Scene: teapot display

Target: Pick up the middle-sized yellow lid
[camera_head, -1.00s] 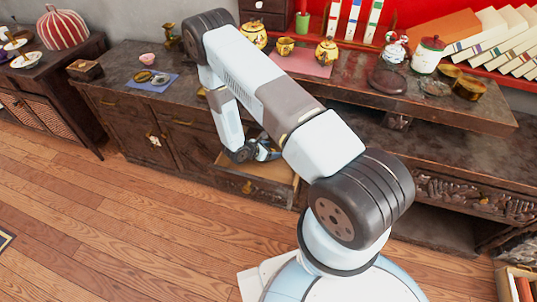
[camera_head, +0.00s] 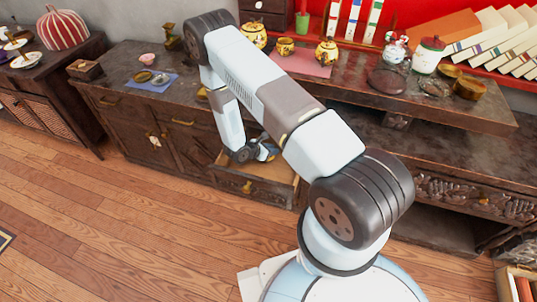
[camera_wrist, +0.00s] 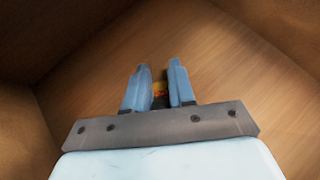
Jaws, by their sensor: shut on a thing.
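My gripper (camera_head: 266,152) is down inside an open drawer (camera_head: 262,190) of the dark wooden cabinet. In the wrist view my gripper's two blue fingers (camera_wrist: 158,72) point at the drawer's wooden floor. They are closed on a small yellow-orange piece, which looks like the yellow lid (camera_wrist: 159,88). Only a small patch of it shows between the fingers, so its size and full shape are hidden. In the head view my arm and gripper hide it.
Yellow patterned pots (camera_head: 285,47) stand around a pink cloth (camera_head: 305,65) on the cabinet top. A blue cloth (camera_head: 152,84) with small items lies at left. The drawer's walls (camera_wrist: 70,45) rise around my gripper. Wooden floor (camera_head: 120,220) in front is clear.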

